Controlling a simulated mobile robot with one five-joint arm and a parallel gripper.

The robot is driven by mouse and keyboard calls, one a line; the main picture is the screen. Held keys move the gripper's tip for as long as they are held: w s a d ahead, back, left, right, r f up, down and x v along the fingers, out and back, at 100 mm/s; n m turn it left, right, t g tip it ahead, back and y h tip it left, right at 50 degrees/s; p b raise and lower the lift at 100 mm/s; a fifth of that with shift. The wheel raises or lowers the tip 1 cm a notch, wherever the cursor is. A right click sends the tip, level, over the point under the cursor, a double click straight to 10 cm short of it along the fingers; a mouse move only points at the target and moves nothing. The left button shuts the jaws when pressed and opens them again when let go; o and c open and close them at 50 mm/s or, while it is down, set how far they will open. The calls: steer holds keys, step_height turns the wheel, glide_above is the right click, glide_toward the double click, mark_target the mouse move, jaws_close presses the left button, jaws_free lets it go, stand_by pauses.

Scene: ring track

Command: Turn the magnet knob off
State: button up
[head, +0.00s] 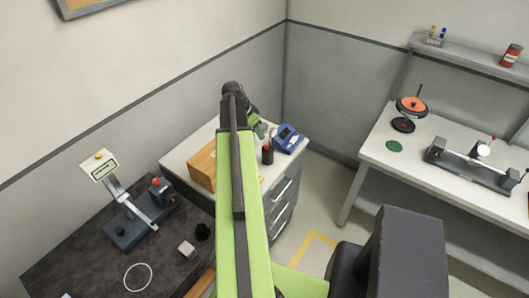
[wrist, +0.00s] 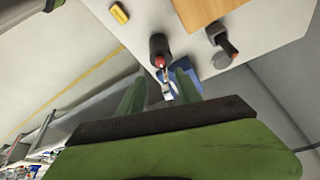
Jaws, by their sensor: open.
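No knob is marked as the magnet knob, so I cannot tell for certain which it is. A red knob (head: 157,183) sits on a dark block of the blue-grey fixture (head: 127,228) on the dark bench at left. A small dark knob (head: 120,231) is on the same fixture's base. My gripper (wrist: 160,88) is open, with its green fingers spread above the white cabinet, well away from that fixture. A blue device (wrist: 165,78) with a pale part shows between and beyond the fingers. In the head view my arm mostly hides my gripper.
The white cabinet (head: 176,160) bears a wooden box (head: 202,166), a black cylinder (head: 267,154) and the blue device (head: 289,138). A white ring (head: 137,277) lies on the dark bench (head: 75,250). A white bench (head: 376,160) with apparatus stands at right; floor shows between.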

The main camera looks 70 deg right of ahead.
mark_target(266, 146)
steer(key=b+x, duration=0.8)
steer(key=x, duration=0.2)
steer(key=shift+s+d+f, duration=0.1)
steer(key=shift+f, duration=0.05)
jaws_close()
